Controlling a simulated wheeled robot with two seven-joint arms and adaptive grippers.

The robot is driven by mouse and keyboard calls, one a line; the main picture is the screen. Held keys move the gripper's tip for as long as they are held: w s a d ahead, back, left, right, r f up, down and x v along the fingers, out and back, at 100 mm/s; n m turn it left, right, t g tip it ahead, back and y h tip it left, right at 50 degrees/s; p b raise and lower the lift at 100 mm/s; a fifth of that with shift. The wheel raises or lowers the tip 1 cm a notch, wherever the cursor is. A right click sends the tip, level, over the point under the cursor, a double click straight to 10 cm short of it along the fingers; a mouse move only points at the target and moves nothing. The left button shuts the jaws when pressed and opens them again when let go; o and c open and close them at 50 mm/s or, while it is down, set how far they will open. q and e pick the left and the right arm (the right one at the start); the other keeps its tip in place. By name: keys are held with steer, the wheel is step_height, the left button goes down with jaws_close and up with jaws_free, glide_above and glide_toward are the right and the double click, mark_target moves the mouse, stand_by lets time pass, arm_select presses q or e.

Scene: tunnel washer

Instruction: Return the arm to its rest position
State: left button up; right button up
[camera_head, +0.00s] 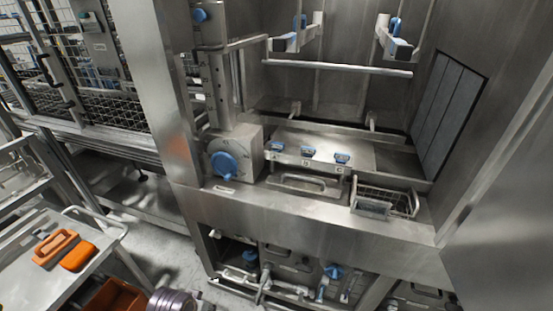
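Neither of my grippers shows in the head view. A ribbed, rounded metal piece at the bottom edge may be part of my arm, but I cannot tell which arm. No fingers are visible and no object is seen held. The open washer chamber (330,85) fills the middle and right of the view.
A control box with a blue knob (225,166) and a small wire basket (385,203) sit on the washer ledge. A steel cart (30,283) at lower left carries two orange items (78,256). An orange bin (115,298) is below. Bare floor shows beside the cart.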

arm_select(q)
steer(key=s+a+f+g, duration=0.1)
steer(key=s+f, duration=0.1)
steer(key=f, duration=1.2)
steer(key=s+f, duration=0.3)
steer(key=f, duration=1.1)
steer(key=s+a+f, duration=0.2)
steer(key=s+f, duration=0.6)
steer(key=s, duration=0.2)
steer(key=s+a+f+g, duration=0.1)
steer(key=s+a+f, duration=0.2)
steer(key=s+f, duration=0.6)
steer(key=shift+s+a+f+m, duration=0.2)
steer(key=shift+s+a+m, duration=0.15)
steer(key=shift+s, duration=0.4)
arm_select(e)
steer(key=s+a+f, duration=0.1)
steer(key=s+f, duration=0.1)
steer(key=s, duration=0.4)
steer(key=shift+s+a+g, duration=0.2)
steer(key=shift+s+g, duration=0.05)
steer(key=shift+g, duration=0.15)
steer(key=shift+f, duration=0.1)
